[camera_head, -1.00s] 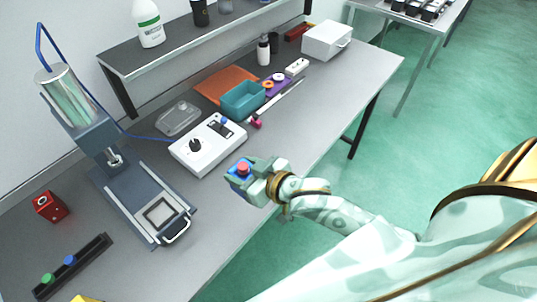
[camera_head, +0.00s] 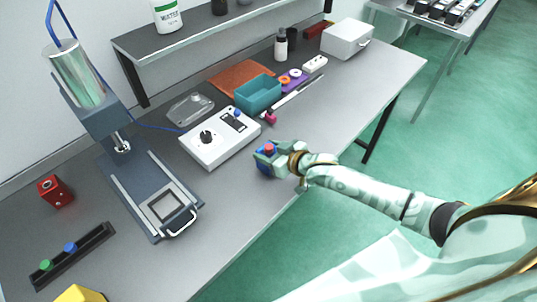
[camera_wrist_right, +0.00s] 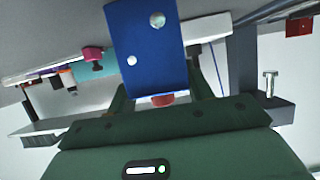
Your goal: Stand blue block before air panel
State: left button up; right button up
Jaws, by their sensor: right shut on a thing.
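The blue block (camera_head: 262,169) is in my right gripper (camera_head: 275,158), by the bench's front edge. A red part shows on it. In the right wrist view the blue block (camera_wrist_right: 147,45) fills the upper middle, with two round metal spots on its face and a red knob below. The right gripper (camera_wrist_right: 160,97) is shut on it. The air panel, a white box (camera_head: 222,150) with a black dial, lies left of the gripper, apart from it. Whether the block touches the bench is hard to tell. My left gripper is not in view.
A grey-blue press (camera_head: 150,190) stands left of the panel, with a red box (camera_head: 54,191) beyond it. A teal bin (camera_head: 258,94), a pink-red knob (camera_head: 270,117) and a clear tray (camera_head: 190,110) lie behind. Bare bench (camera_head: 330,115) lies right of the gripper.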

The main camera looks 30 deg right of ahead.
jog(key=shift+f, duration=0.35)
jog(key=shift+f, duration=0.1)
jog(key=o, duration=1.2)
jog(key=shift+c, duration=0.2)
jog(key=p+v, duration=0.2)
jog(key=v, duration=1)
jog(key=shift+p, duration=0.35)
